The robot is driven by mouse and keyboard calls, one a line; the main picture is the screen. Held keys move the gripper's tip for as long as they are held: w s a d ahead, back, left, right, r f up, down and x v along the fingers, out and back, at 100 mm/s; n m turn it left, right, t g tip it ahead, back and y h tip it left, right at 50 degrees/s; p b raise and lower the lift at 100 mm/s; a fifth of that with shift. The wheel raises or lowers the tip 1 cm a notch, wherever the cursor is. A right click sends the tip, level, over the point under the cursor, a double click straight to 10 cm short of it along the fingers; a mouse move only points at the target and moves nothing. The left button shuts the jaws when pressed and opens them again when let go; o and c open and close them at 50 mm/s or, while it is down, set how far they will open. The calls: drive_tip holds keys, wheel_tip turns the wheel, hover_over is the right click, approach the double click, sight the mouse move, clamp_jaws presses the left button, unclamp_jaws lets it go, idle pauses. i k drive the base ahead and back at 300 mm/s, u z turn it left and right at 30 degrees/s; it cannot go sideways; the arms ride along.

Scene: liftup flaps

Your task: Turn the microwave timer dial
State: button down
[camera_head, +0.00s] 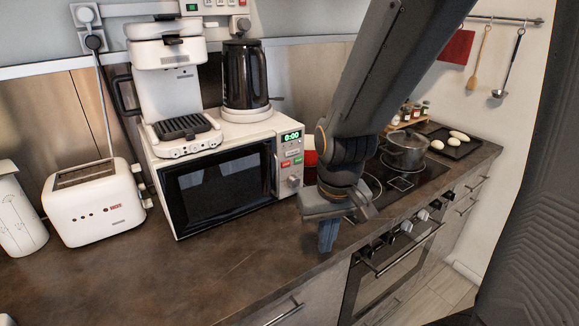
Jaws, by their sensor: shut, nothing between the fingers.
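The white microwave (222,180) stands on the dark counter, its black door facing front and shut. Its control strip at the right has a green display (290,136) reading 0:00, green and red buttons, and the round timer dial (294,181) low on the strip. My gripper (328,240) is right of and in front of the dial, pointing down over the counter near its front edge. Its blue fingers are together with nothing between them, and it is apart from the dial.
A coffee machine (170,75) and a black kettle (245,75) stand on top of the microwave. A toaster (95,205) is to its left. A pot (405,150) sits on the hob at right. The counter in front of the microwave is clear.

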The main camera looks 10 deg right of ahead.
sight(292, 180)
drive_tip(key=k, duration=1)
drive_tip(key=u, duration=1.15)
drive_tip(key=i, duration=0.9)
drive_tip(key=z, duration=1.25)
